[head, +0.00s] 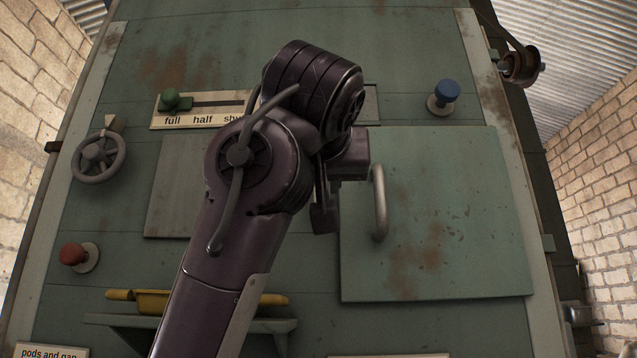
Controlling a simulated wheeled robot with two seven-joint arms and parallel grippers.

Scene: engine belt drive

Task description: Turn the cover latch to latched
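A green cover (450,225) with rust patches lies flat against the machine's front, right of centre. A pale upright bar handle (379,203) is on its left side. One arm comes up from the bottom, left of centre; I take it as my left. Its gripper (323,212) is beside the cover's left edge, left of the handle. The wrist and forearm hide most of the gripper, and I cannot tell whether the fingers are open or shut on something. I cannot make out the cover latch; the arm may hide it. My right gripper is not in view.
A slider (170,101) marked "full", "half" and a partly hidden word is upper left. A grey handwheel (98,157), red knob (73,254) and blue knob (446,92) stand out from the panel. A shelf (105,321) holding a yellow object (150,302) is low left.

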